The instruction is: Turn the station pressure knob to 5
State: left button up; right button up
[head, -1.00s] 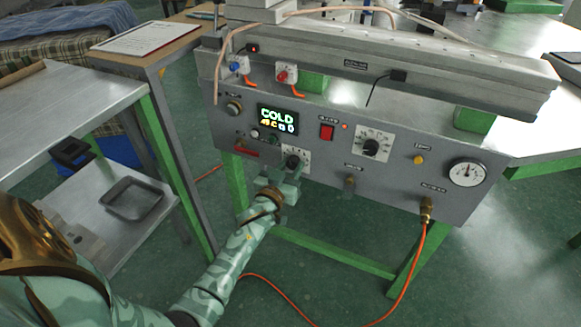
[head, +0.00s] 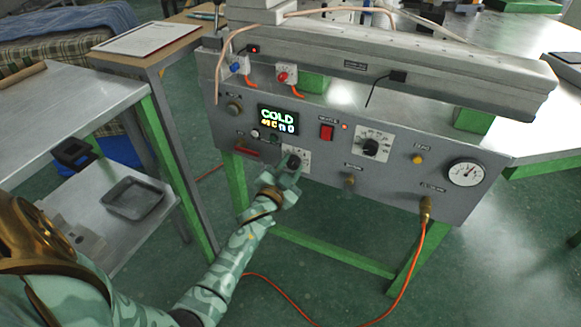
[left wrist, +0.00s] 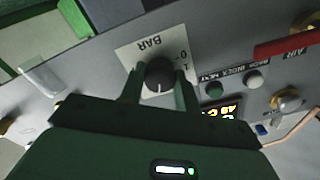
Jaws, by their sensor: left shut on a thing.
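The pressure knob is a round black knob (left wrist: 160,74) on a white plate marked BAR, on the front of the grey station panel (head: 330,180). In the left wrist view its pale pointer line faces the gripper side. In the head view the knob (head: 293,161) shows just above my left gripper (head: 284,178). My left gripper (left wrist: 160,88) is shut on the knob, one green finger on each side. A round pressure gauge (head: 466,173) with a white dial sits at the panel's right end. My right gripper is not in view.
An orange hose (head: 411,270) hangs from the panel. A metal cart (head: 70,110) stands at left.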

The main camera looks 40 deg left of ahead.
pick_arm(q)
jog(key=m, duration=0.2)
jog(key=shift+f+m, duration=0.1)
jog(key=shift+m, duration=1.2)
jog(key=o, duration=1)
jog(key=shift+s, duration=0.15)
